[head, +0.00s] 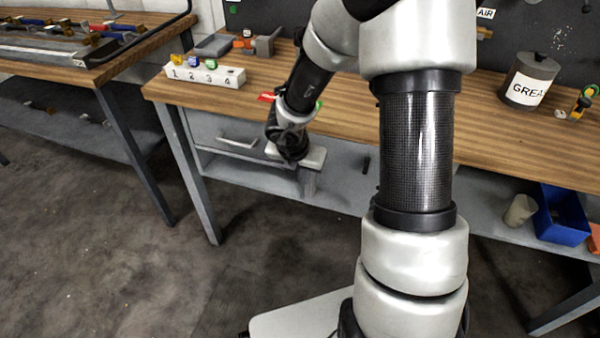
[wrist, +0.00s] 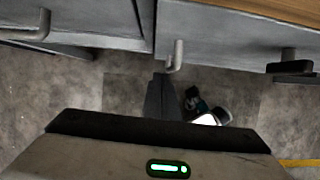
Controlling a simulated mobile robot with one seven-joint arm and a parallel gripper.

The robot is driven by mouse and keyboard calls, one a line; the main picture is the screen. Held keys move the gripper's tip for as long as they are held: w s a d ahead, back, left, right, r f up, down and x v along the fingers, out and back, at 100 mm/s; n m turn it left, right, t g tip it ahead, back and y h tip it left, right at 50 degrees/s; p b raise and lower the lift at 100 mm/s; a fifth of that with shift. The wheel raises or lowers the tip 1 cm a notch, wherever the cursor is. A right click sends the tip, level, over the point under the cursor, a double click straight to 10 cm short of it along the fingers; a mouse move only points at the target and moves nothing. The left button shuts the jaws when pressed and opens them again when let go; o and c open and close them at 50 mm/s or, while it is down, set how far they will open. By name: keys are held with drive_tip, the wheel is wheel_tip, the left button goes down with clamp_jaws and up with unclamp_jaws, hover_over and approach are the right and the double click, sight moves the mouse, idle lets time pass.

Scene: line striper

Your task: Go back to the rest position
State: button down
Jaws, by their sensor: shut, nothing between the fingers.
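My gripper (head: 308,185) points down in front of the workbench, beside the right end of the grey drawer front (head: 225,130). Its fingers are shut with nothing visible between them. In the wrist view the dark closed fingers (wrist: 161,98) show beyond the gripper housing, close to a grey handle (wrist: 175,56); I cannot tell whether they touch it. My arm hides part of the bench in the head view.
The wooden bench top (head: 480,135) bears a numbered white block (head: 205,77) and a grease can (head: 529,80). A blue bin (head: 562,213) and a beige cup (head: 520,210) stand on the lower shelf. A second bench (head: 100,65) stands left. The floor in front is clear.

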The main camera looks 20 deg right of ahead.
drive_tip(key=p+v, duration=0.4)
drive_tip(key=v, duration=0.5)
drive_tip(key=shift+r, duration=0.3)
drive_tip(key=w+a+r+n+t+y, duration=0.1)
drive_tip(key=w+r+n+t, duration=0.15)
drive_tip(key=r+n, duration=0.3)
drive_tip(key=w+a+r+n+t, duration=0.1)
drive_tip(key=w+r+n+t, duration=0.1)
drive_tip(key=w+r+n, duration=0.3)
drive_tip(key=s+a+r+n+t+y, duration=0.1)
drive_tip(key=s+a+r+n+y, duration=0.2)
drive_tip(key=r+n, duration=0.35)
drive_tip(key=s+a+r+n+t+y, duration=0.1)
drive_tip(key=s+a+r+n, duration=0.1)
drive_tip(key=a+r+n, duration=0.45)
drive_tip(key=s+d+f+n+g+h, duration=0.15)
drive_tip(key=s+d+n, duration=0.25)
drive_tip(key=s+n, duration=0.65)
drive_tip(key=s+d+n+g+h, duration=0.1)
drive_tip(key=s+d+n+g, duration=0.3)
drive_tip(key=s+n, duration=0.65)
wheel_tip(320, 180, up, 18)
drive_tip(key=m+t+p, duration=0.1)
drive_tip(key=p, duration=1.6)
drive_tip(key=shift+d+f, duration=0.25)
drive_tip(key=shift+d, duration=0.1)
